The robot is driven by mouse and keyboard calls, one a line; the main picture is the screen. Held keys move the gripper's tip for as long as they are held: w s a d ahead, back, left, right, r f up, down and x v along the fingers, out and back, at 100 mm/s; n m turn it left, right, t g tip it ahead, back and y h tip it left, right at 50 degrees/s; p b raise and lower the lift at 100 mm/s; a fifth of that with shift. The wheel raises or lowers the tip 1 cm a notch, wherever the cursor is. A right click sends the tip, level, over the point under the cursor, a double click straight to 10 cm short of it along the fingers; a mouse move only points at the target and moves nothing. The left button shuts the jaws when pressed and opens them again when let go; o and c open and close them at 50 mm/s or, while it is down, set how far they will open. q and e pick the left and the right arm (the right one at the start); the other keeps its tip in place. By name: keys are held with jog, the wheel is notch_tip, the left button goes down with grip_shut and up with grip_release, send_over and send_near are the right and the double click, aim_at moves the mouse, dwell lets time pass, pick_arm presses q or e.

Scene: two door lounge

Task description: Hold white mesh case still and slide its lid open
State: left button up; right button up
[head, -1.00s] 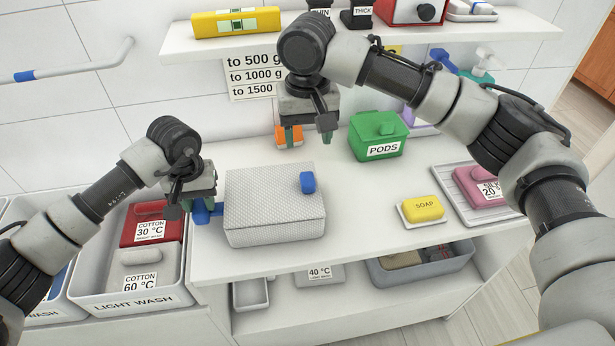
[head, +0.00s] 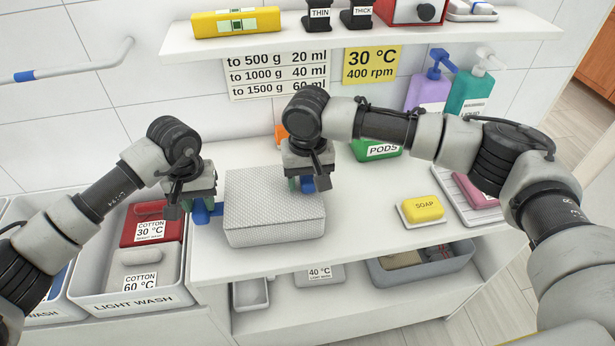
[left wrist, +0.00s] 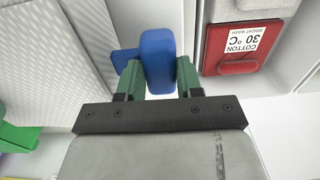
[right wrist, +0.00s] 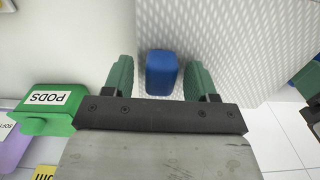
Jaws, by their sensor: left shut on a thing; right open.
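The white mesh case (head: 262,212) stands on the counter, lid on top and closed as far as I can see. A blue handle (head: 202,211) sticks out of its left side. My left gripper (head: 190,207) is shut on this handle; the left wrist view shows the blue block (left wrist: 158,62) between the green fingers. A blue knob (right wrist: 161,72) sits on the lid near its right side. My right gripper (head: 306,186) is open, pointing down over the knob. In the right wrist view its fingers (right wrist: 158,78) stand on either side of the knob, with gaps.
A green PODS box (head: 378,149) stands behind on the right. Yellow soap (head: 423,207) lies on a dish to the right, beside a tray with a pink item (head: 478,191). A shelf (head: 400,38) hangs above. Counter in front of the soap is clear.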

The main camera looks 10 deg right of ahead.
grip_shut()
jog(key=d, duration=1.5)
jog(key=shift+s+d, duration=0.3)
jog(key=shift+d, duration=0.1)
grip_release()
jog(key=shift+r, duration=0.1)
